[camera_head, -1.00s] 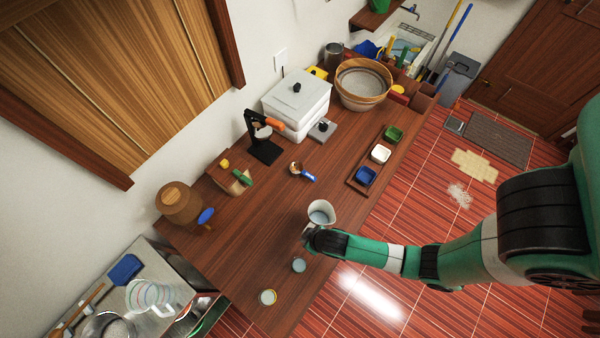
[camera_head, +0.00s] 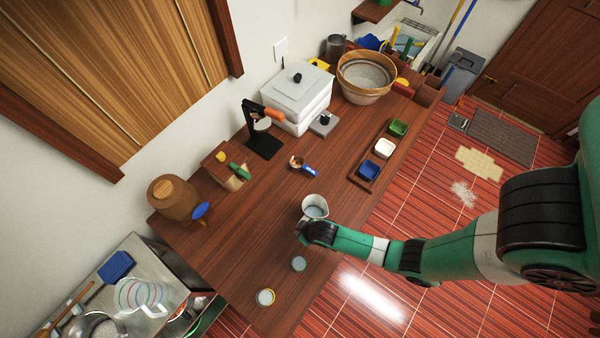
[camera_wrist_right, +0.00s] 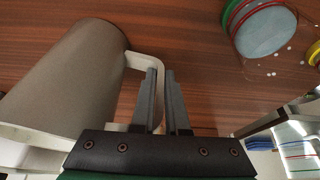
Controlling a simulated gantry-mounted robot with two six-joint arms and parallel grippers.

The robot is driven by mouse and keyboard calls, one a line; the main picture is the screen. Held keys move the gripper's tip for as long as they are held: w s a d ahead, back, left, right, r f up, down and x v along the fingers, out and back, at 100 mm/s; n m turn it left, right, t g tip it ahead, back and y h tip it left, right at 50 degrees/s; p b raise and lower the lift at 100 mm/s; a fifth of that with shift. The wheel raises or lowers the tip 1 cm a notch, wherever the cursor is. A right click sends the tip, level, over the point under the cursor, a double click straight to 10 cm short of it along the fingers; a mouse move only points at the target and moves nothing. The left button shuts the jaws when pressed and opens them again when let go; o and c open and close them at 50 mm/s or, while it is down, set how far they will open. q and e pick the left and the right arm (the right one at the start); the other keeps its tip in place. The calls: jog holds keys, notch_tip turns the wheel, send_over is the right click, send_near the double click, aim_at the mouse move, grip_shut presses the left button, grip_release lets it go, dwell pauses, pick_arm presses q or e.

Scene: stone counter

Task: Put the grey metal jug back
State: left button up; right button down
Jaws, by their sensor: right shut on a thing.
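The grey metal jug (camera_head: 314,205) is over the front edge side of the wooden counter in the head view, its open mouth facing up. I cannot tell whether its base touches the counter. My right gripper (camera_head: 302,229) is at the jug's near side, shut on its handle. In the right wrist view the jug's body (camera_wrist_right: 68,75) fills the left side, and its pale handle reaches to the fingers of the right gripper (camera_wrist_right: 166,75). My left gripper is not in view.
Two small cups (camera_head: 298,264) (camera_head: 265,297) stand on the counter near the jug. A tray with blue, white and green bowls (camera_head: 377,172) is to the right.

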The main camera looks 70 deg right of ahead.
jog(key=c, duration=0.9)
grip_release()
jog(key=p+v, duration=0.8)
jog(key=v, duration=0.4)
jog(key=shift+p, duration=0.3)
